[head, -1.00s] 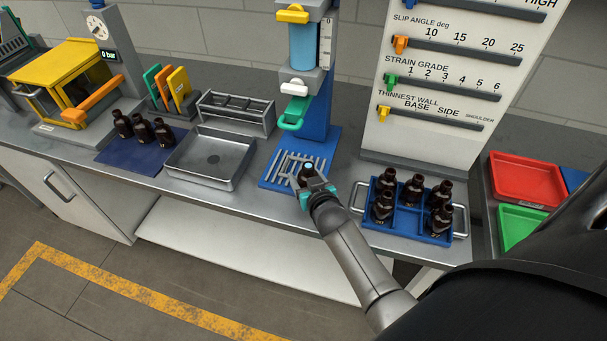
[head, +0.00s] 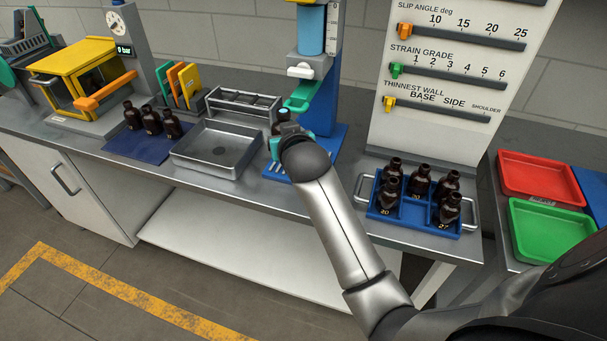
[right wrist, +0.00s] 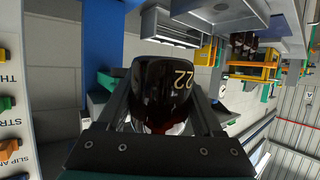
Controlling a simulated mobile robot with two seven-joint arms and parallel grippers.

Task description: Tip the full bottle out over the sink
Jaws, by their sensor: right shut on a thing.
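My right gripper (head: 283,140) is shut on a dark amber bottle (head: 281,116), held above the right side of the counter's middle, in front of the blue column stand. Only part of this bottle shows in the head view. In the right wrist view the bottle (right wrist: 163,92) fills the space between the fingers and bears the number 22. How far it tilts I cannot tell. The sink, a shallow square metal basin (head: 188,160) with a dark round drain, lies to the left of the gripper and looks empty. My left gripper is not in view.
A metal rack (head: 243,97) stands behind the sink. Several amber bottles stand in the blue crate (head: 410,217) at right. More bottles stand on a dark blue mat (head: 135,150) left of the sink. The blue column stand (head: 325,140) rises close behind the gripper.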

